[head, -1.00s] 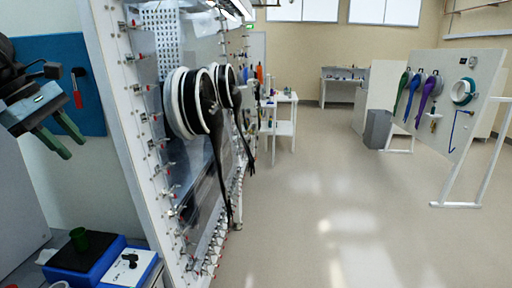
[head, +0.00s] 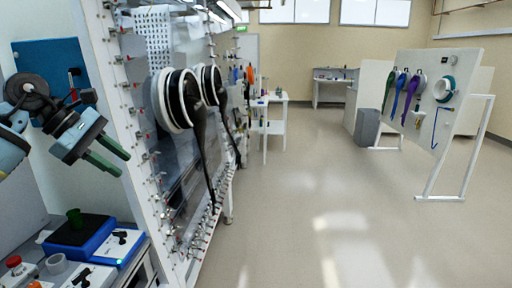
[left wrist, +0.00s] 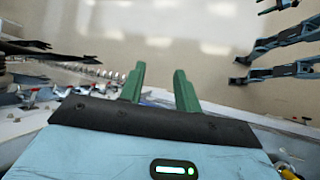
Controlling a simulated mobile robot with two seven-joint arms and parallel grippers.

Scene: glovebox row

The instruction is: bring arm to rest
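My left gripper (head: 124,164) is in the left part of the head view, in front of the glovebox row's left end. Its two green fingers are apart with nothing between them. In the left wrist view the fingers (left wrist: 160,76) point away from the camera with a clear gap, over the pale floor. The left arm is bent, with its blue-grey links at the left edge of the head view. My right gripper does not show.
The glovebox front (head: 150,150) with black-gloved ports (head: 173,100) stands close right of the gripper. A glove panel (head: 468,70) stands at right. The middle floor (head: 300,210) is clear.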

